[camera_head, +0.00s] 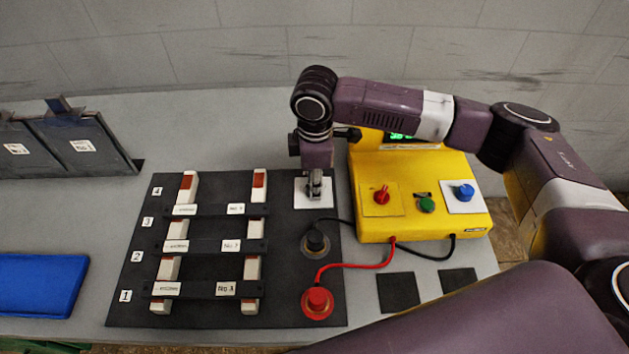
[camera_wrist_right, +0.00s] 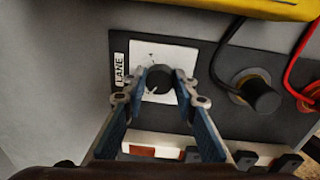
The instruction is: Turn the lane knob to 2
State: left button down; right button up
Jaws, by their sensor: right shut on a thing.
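The lane knob (camera_wrist_right: 159,76) is a small dark round knob on a white square plate (camera_wrist_right: 145,55), with a LANE label (camera_wrist_right: 119,70) beside it in the wrist view. A small light mark shows near the knob's edge; I cannot read any numbers on the plate. My right gripper (camera_head: 315,188) points down over this plate at the top right of the black board (camera_head: 290,235). Its blue fingers are shut on the knob, one on each side. In the head view the gripper hides the knob. My left gripper is not in view.
A yellow power unit (camera_head: 375,229) with red, green and blue knobs stands to the right. Red (camera_head: 317,301) and black (camera_head: 315,243) plugs with cables sit below the gripper. Numbered rows of white bars lie to the left. A blue pad (camera_head: 40,285) is far left.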

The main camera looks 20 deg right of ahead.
jog(key=shift+r+m+p, duration=0.2)
jog(key=shift+m+p, duration=0.1)
jog(key=shift+p, duration=0.35)
jog(key=m+p, duration=0.5)
jog(key=p, duration=0.2)
jog(key=shift+a+r+p, duration=0.1)
jog(key=shift+p, duration=0.3)
jog(key=shift+f+m+p, duration=0.2)
jog(key=shift+m+p, duration=0.9)
jog(key=shift+p, duration=0.15)
jog(key=o, duration=1.2)
jog(key=shift+c, duration=0.2)
notch_tip(320, 180, up, 12)
jog(key=shift+s+a, duration=0.2)
jog(key=shift+a, duration=0.1)
jog(key=shift+f, duration=0.1)
